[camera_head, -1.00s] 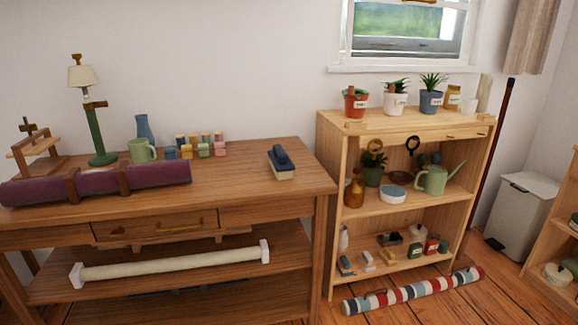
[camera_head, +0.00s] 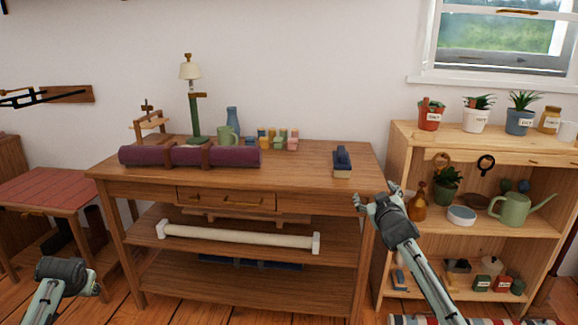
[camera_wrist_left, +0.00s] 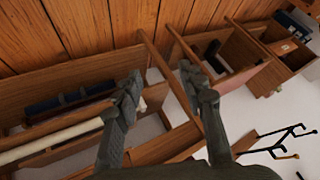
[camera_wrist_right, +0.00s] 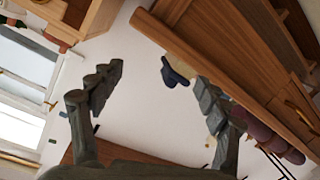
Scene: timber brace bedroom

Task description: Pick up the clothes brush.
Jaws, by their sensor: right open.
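The clothes brush (camera_head: 342,161), with a dark blue back and pale bristles, lies near the right end of the wooden table (camera_head: 300,165). My right gripper (camera_head: 377,194) is open and empty, in front of the table's right end, to the right of the brush and apart from it. In the right wrist view the blue brush (camera_wrist_right: 175,74) shows between the spread fingers (camera_wrist_right: 152,88), beyond them. My left gripper (camera_head: 96,284) is low at the left. Its fingers (camera_wrist_left: 165,85) are spread and empty in the left wrist view.
A shelf unit (camera_head: 470,142) with pots stands at right. The tabletop around the brush is clear.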

